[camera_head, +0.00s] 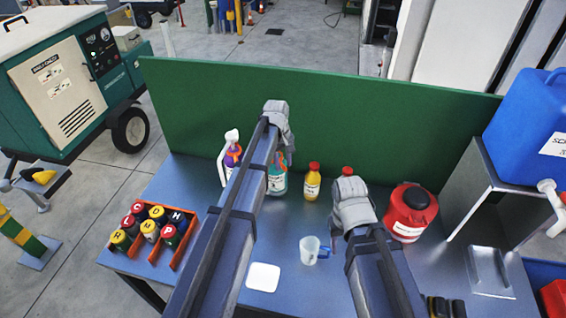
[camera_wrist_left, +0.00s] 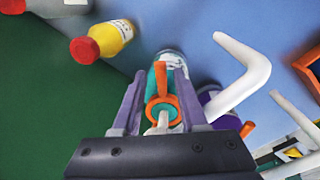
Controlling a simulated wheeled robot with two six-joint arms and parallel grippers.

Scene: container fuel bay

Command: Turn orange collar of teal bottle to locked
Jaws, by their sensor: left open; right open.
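The teal bottle (camera_head: 279,184) stands on the bench near the green back panel, partly hidden by my left arm and gripper in the head view. In the left wrist view the teal bottle (camera_wrist_left: 172,62) lies between and beyond the fingers, and its orange collar (camera_wrist_left: 163,97) with a raised tab shows there. My left gripper (camera_wrist_left: 160,84) is open, with one finger on each side of the collar. I cannot tell whether the fingers touch it, or which position the collar is in. My right gripper (camera_head: 350,205) is open and empty above the bench, to the right.
A purple spray bottle (camera_head: 232,155) stands close left of the teal bottle. A yellow bottle (camera_head: 312,184) with red cap stands to its right. A red can (camera_head: 409,215), a mug (camera_head: 310,252), a white square (camera_head: 263,277) and an orange crate (camera_head: 178,262) of cans share the bench.

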